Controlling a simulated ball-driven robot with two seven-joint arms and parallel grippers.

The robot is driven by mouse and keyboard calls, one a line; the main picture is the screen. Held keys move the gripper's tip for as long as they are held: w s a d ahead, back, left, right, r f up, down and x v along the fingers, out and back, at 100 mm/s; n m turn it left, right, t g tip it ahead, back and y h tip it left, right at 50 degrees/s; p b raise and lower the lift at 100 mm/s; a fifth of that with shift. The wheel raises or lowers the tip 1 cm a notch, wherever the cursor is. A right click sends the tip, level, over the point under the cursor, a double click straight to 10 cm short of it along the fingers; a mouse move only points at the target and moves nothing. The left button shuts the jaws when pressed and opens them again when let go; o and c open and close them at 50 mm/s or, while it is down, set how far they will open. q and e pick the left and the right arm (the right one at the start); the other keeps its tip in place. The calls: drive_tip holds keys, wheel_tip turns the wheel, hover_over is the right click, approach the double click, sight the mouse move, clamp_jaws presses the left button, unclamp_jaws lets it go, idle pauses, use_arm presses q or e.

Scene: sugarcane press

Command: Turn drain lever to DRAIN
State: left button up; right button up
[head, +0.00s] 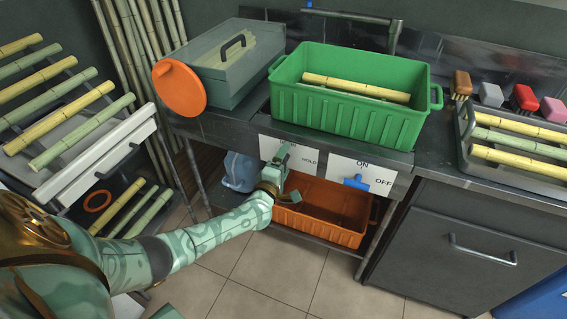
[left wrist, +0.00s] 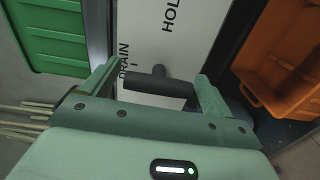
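The drain lever (left wrist: 150,86) is a dark bar on a short stem, on a white panel marked DRAIN and HOLD (left wrist: 150,40). In the left wrist view it lies between the two fingers of my left gripper (left wrist: 157,78), with its left end close to the DRAIN mark. The gripper is open around it; I cannot tell whether a finger touches it. In the head view my left gripper (head: 281,172) is at the left white label panel (head: 304,152) and hides the lever. My right gripper is not in view.
A blue lever (head: 355,182) sits on the ON/OFF panel (head: 374,175) to the right. A green crate (head: 350,112) stands on the counter above. An orange crate (head: 325,222) is on the shelf below. A grey box with an orange disc (head: 180,88) stands at left.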

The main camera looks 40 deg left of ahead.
use_arm(q)
drive_tip(key=shift+o, duration=0.9)
drive_tip(key=shift+s, duration=0.25)
drive_tip(key=p+v, duration=0.5)
drive_tip(key=v, duration=1.1)
drive_tip(key=shift+d, duration=0.2)
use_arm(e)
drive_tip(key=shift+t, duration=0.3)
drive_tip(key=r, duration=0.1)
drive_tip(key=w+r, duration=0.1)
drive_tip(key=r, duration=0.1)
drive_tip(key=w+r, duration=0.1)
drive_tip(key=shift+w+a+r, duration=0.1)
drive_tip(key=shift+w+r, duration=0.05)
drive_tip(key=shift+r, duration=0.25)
use_arm(q)
drive_tip(key=shift+w, duration=0.1)
